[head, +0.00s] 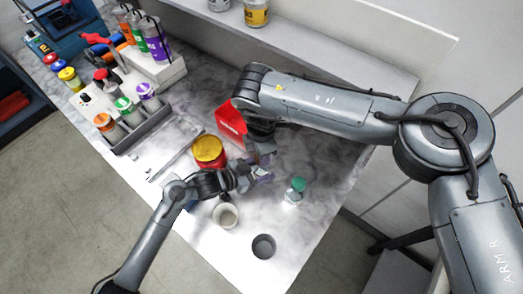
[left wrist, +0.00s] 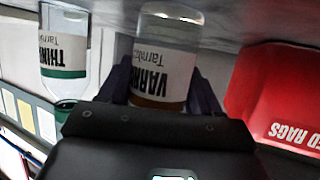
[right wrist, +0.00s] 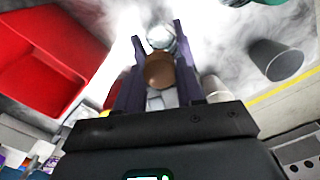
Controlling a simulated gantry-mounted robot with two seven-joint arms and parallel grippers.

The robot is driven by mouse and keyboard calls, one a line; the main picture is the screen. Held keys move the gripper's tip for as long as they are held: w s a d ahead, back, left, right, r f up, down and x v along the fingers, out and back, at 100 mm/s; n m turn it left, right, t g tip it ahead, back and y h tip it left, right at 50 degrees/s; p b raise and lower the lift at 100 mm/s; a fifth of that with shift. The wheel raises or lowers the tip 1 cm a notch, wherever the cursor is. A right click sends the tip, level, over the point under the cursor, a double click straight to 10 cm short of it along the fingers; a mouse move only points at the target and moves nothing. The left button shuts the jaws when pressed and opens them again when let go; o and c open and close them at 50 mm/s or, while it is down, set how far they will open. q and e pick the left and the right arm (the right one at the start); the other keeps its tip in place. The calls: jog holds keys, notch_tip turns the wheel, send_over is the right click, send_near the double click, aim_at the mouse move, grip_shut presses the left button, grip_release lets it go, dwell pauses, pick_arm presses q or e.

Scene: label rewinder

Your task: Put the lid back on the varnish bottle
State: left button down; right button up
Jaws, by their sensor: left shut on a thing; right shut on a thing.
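The clear varnish bottle (left wrist: 165,60), with a white label and brown band, is between my left gripper's fingers (left wrist: 165,88). The left wrist view shows it inverted, its base toward the tabletop; its top is hidden by the gripper. In the head view my left gripper (head: 246,179) is at the middle of the table, close to my right gripper (head: 266,162). The brown lid (right wrist: 158,71) is between my right gripper's fingers (right wrist: 160,45). A shiny clear piece shows just beyond it. I cannot tell whether lid and bottle touch.
A green-capped thinner bottle (head: 295,190) stands to the right. A white cup (head: 225,215) and a dark grey cup (head: 263,246) are in front. A red rags bin (head: 231,122) and a yellow-topped red tin (head: 209,152) stand close behind and left.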

jog(key=m, duration=0.2)
jog(key=shift+a+m, duration=0.1)
jog(key=shift+m, duration=0.3)
jog(key=m, duration=0.4)
jog(key=shift+m, duration=0.3)
jog(key=m, duration=0.8)
jog(key=shift+m, duration=0.3)
jog(key=m, duration=1)
jog(key=o, duration=1)
